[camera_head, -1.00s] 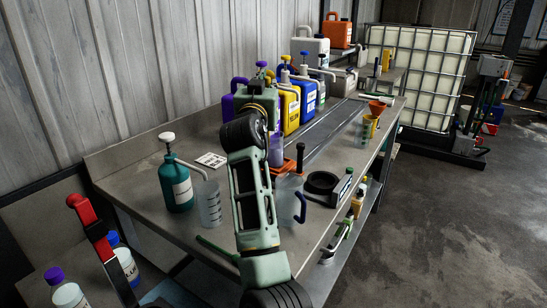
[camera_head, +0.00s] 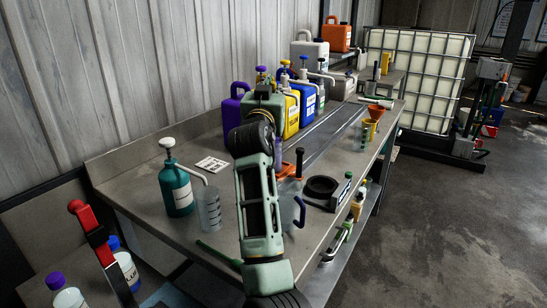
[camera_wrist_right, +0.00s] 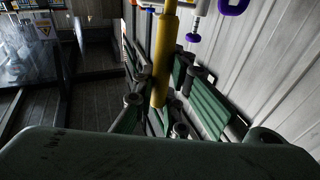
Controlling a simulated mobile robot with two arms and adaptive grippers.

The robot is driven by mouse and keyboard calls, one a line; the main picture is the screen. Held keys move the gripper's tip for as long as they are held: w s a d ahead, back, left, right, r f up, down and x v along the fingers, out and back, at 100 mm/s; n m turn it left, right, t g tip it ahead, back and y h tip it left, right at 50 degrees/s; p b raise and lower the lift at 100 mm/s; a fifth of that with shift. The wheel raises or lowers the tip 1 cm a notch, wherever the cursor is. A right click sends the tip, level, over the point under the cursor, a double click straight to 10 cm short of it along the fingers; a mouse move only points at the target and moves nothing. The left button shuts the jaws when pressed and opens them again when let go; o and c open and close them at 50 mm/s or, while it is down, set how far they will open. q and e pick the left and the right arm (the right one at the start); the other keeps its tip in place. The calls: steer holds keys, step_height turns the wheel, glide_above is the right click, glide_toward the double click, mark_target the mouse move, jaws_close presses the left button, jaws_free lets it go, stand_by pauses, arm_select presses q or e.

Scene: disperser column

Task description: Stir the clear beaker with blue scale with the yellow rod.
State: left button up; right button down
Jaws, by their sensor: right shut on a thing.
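In the head view, a clear beaker (camera_head: 208,208) with scale marks stands upright near the left end of the bench; it looks like the blue-scale one, though the mark colour is hard to tell. My right arm rises in front of the bench, to the right of this beaker, and hides its own gripper there. In the right wrist view my right gripper (camera_wrist_right: 161,98) is shut on the yellow rod (camera_wrist_right: 164,60), which runs lengthwise between the green-padded fingers. The rod's far end is cut off by the frame. No beaker shows clearly in the wrist view. My left gripper is not in view.
A teal pump bottle (camera_head: 176,188) stands beside the beaker, its spout reaching towards it. Several canisters (camera_head: 292,112) line the back. A green rod (camera_head: 218,252) lies at the front edge.

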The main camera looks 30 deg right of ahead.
mark_target(273, 82)
steer(key=shift+r+p, duration=0.5)
steer(key=shift+r, duration=0.25)
steer(key=r+p, duration=0.2)
steer(key=r, duration=0.1)
steer(key=shift+s+a+r+p, duration=0.2)
steer(key=shift+s+r+p, duration=0.05)
steer(key=shift+s+p, duration=0.1)
steer(key=r+p, duration=0.2)
steer(key=r, duration=0.1)
steer(key=r+p, duration=0.1)
steer(key=r, duration=0.1)
steer(key=shift+s+a+p, duration=0.2)
steer(key=shift+s+p, duration=0.15)
